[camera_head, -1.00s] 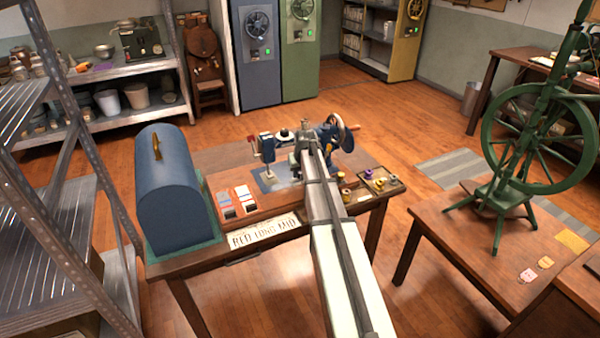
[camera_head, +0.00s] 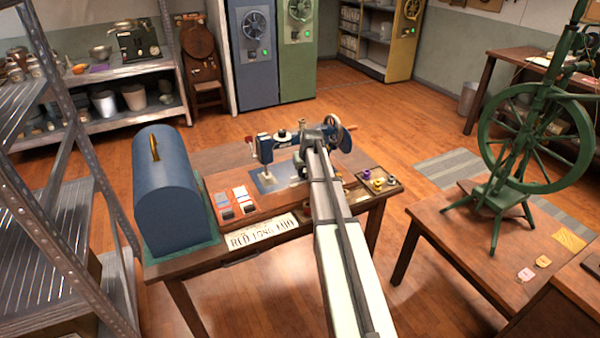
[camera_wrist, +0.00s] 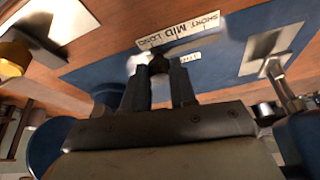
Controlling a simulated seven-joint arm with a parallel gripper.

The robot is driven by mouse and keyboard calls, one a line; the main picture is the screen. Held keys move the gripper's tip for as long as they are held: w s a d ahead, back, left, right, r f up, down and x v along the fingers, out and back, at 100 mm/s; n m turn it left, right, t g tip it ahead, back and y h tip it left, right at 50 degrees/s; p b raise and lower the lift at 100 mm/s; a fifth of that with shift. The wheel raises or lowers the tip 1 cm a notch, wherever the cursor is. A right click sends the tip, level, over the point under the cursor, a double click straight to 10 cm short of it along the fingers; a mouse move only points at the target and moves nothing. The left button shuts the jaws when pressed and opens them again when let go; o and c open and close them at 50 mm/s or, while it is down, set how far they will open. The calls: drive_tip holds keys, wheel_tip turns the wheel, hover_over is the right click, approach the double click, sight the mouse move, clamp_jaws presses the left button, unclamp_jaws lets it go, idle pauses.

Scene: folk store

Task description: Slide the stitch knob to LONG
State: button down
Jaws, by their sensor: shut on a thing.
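The blue sewing machine (camera_head: 300,145) stands on the wooden table; my arm hides part of it in the head view. In the wrist view a label strip (camera_wrist: 178,32) reads SHORT, MID, LONG and appears upside down. My gripper (camera_wrist: 158,72) is shut on the small dark stitch knob (camera_wrist: 158,62), its two fingers on either side. The knob appears across from the word LONG, at the left of the strip; its exact alignment is hard to judge. A smaller label (camera_wrist: 190,62) lies just right of the knob. In the head view my arm hides the fingers and knob.
A domed blue cover (camera_head: 168,190) stands at the table's left. Colour cards (camera_head: 236,203) and a text card (camera_head: 262,233) lie near the front edge. A small tray (camera_head: 390,191) with spools is right of my arm. A green spinning wheel (camera_head: 535,140) stands farther right.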

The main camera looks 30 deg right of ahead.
drive_tip(key=shift+d, duration=0.3)
drive_tip(key=c, duration=0.9)
unclamp_jaws()
drive_tip(key=shift+r, duration=0.1)
drive_tip(key=v, duration=1.3)
drive_tip(key=shift+r, duration=0.3)
drive_tip(key=shift+s+a, duration=0.1)
